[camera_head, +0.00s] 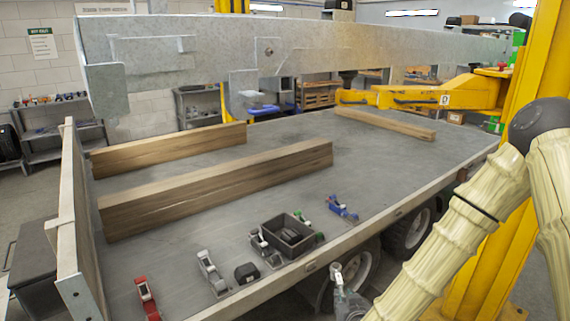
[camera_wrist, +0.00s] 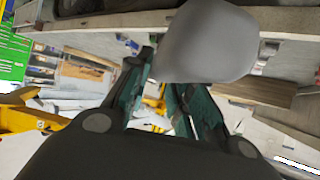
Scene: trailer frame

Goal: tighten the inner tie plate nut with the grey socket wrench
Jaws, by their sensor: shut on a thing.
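My gripper (camera_wrist: 165,95) shows in the wrist view with dark teal fingers, shut on a smooth grey rounded thing, which I take to be the grey socket wrench (camera_wrist: 205,45). Its far end is not clear. In the head view my arm comes in from the right, and a small grey-white shape (camera_head: 340,278) at the bottom may be my gripper or the held wrench. The galvanised frame beam (camera_head: 190,42) spans above the bed, with a small round nut or bolt head (camera_head: 268,52) on its side. I cannot tell which nut is the inner tie plate one.
The grey flatbed (camera_head: 360,160) carries timber beams (camera_head: 220,188) and a black bin (camera_head: 287,236). A red tool (camera_head: 147,298), a silver tool (camera_head: 212,272) and a blue tool (camera_head: 341,208) lie along its near edge. A yellow lift post (camera_head: 535,110) stands at right.

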